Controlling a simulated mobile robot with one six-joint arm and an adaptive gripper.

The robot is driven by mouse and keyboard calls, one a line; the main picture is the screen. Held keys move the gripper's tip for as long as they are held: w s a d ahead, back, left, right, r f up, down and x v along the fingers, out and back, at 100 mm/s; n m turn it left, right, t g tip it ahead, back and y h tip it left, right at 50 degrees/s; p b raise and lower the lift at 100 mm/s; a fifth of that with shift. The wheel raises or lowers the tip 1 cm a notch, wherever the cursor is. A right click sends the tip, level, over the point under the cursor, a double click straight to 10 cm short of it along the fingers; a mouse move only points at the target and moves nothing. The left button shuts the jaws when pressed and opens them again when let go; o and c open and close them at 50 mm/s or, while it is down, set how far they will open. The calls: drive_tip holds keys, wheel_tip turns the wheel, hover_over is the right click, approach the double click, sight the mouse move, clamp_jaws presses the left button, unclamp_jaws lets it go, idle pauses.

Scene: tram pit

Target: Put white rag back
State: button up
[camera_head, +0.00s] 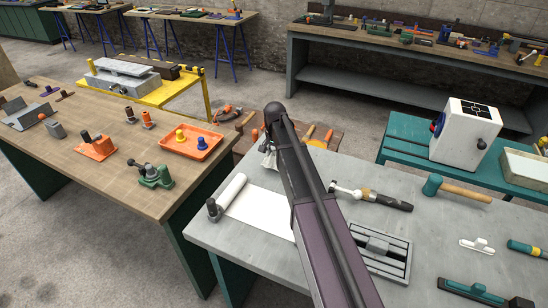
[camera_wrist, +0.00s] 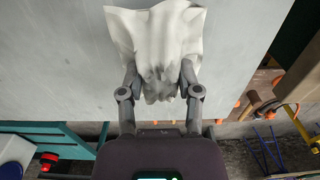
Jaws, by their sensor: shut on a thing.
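The white rag (camera_wrist: 160,35) is crumpled and pinched between the fingers of my gripper (camera_wrist: 158,92) in the wrist view. It spreads out beyond the fingertips, with the grey table top (camera_wrist: 60,60) behind it. Whether the rag touches the table cannot be told. In the head view a small part of the rag (camera_head: 268,157) shows left of my arm, near the far edge of the grey table (camera_head: 225,238).
On the grey table are a white roll (camera_head: 231,190) with its sheet, a torch-like tool (camera_head: 370,197), a mallet (camera_head: 455,190) and a slotted metal plate (camera_head: 385,250). A wooden table (camera_head: 75,155) with an orange tray (camera_head: 190,143) stands left. A white box (camera_head: 465,132) stands right.

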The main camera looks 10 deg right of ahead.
sight(272, 153)
drive_tip(key=shift+w+a, duration=0.1)
drive_tip(key=shift+w, duration=0.3)
drive_tip(key=shift+w+a+f, duration=0.1)
drive_tip(key=shift+w+a, duration=0.05)
drive_tip(key=shift+w, duration=0.45)
drive_tip(key=shift+w+a+f, duration=0.1)
drive_tip(key=shift+w, duration=0.45)
drive_tip(key=shift+s+f+b, duration=0.25)
drive_tip(key=shift+f+b, duration=0.35)
drive_tip(key=shift+b, duration=0.2)
drive_tip(key=shift+f+b, duration=0.9)
drive_tip(key=shift+b, duration=0.05)
drive_tip(key=shift+f, duration=0.25)
drive_tip(key=o, duration=1)
drive_tip(key=shift+r, duration=0.2)
